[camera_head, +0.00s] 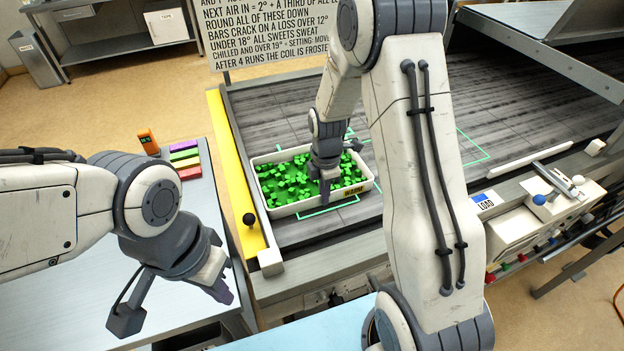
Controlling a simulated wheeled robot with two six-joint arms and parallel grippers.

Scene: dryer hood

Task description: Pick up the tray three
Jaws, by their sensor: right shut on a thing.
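A white tray (285,211) filled with green cube-like pieces sits on the dark slatted bed (300,235), within green outline marks. A yellow label is on its front right side; its text is too small to read surely. My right gripper (325,192) points down at the tray's front rim and is shut on it, right of the rim's middle. The arm hides part of the tray's back right. My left gripper (172,304) is open and empty, over the grey table at the left, well apart from the tray.
A yellow rail (236,170) with a black knob borders the bed's left. A control box (535,215) with levers is at the right. A text sign (270,30) stands behind.

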